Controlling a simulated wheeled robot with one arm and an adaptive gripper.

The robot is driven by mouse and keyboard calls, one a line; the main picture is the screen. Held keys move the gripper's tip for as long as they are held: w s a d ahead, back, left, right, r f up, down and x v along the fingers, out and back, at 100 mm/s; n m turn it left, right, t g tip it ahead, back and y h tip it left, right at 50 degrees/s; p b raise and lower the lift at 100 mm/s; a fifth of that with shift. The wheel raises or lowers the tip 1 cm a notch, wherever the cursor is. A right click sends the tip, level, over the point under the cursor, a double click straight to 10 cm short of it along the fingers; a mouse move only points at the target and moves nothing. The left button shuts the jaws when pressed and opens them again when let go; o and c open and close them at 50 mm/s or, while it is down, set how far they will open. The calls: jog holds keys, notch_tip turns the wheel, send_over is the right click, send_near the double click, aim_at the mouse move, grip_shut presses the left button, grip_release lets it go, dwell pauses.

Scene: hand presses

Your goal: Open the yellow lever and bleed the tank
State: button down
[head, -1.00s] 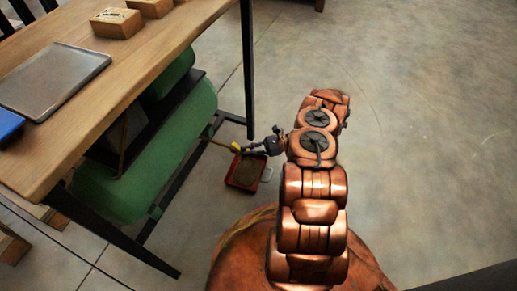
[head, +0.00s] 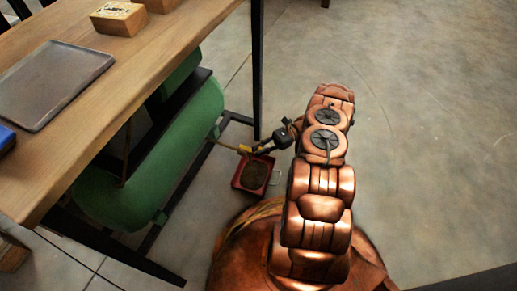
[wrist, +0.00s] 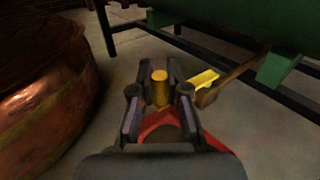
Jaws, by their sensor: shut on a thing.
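The green tank (head: 165,150) lies under the wooden table, with a thin brass pipe (wrist: 238,77) sticking out of its side; the pipe also shows in the head view (head: 225,145). At the pipe's end is a yellow lever (wrist: 204,78), small in the head view (head: 245,149). My gripper (wrist: 160,92), also in the head view (head: 262,149), is at the pipe's outer end. A yellow cylindrical piece (wrist: 160,86) sits between its fingers, and the gripper is shut on it. It looks like part of the lever; its join to the valve is hidden.
A red tray (head: 238,184) with dark contents stands on the floor below the pipe end. The wooden table (head: 120,87) holds a metal tray (head: 50,82) and small boxes (head: 120,18). Black table legs (head: 257,70) stand close by. The floor to the right is clear.

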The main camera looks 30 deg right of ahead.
jog(key=c, duration=1.1)
grip_release()
jog(key=shift+c, duration=0.2)
jog(key=shift+r, duration=0.2)
jog(key=shift+a+r, duration=0.1)
jog(key=shift+r, duration=4.7)
jog(key=shift+s, duration=0.1)
